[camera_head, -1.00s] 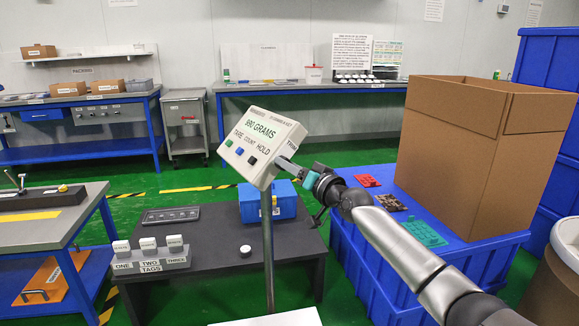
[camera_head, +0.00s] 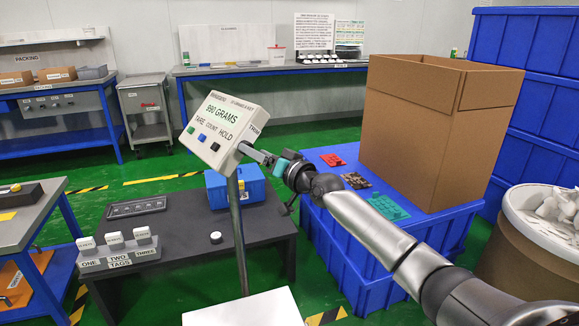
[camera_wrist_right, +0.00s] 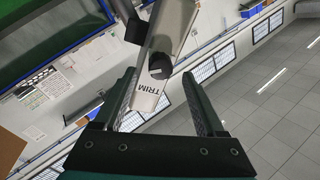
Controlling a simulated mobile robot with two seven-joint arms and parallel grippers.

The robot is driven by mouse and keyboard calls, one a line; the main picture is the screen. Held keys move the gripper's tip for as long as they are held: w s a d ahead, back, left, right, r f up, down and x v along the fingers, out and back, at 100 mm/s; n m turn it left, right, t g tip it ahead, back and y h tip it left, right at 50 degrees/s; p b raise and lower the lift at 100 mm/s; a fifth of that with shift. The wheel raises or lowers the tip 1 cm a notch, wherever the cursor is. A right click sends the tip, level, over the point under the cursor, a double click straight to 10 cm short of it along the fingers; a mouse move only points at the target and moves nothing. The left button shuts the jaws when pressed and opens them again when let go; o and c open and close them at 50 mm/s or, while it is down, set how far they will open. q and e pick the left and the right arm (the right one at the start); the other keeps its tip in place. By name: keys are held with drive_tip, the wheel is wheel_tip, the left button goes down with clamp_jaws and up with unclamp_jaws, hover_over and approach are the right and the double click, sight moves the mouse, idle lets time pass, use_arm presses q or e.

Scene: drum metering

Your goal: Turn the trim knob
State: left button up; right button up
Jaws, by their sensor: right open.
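The weighing display (camera_head: 225,130) is a pale box tilted on a grey post, with a green screen in grams and blue, black and green buttons. The trim knob (camera_wrist_right: 159,66) is small and black, on the box's side panel beside the word TRIM in the right wrist view. The knob is hidden in the head view. My right gripper (camera_head: 258,155) is at the box's right side. In the wrist view its open fingers (camera_wrist_right: 158,78) stand either side of the knob, with gaps showing between. My left gripper is out of view.
A dark table (camera_head: 180,235) below holds a blue case (camera_head: 236,188), a round white-topped item (camera_head: 216,237) and a tag rack (camera_head: 118,257). A white plate (camera_head: 243,309) is at the bottom. A large carton (camera_head: 410,140) stands on blue crates at the right.

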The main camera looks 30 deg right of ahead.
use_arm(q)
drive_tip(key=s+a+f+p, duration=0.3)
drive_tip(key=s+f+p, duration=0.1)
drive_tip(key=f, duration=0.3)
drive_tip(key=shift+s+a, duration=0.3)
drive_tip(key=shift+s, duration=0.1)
use_arm(e)
drive_tip(key=s+d, duration=0.2)
drive_tip(key=s, duration=1.1)
drive_tip(key=shift+f, duration=0.2)
drive_tip(key=shift+d, duration=0.1)
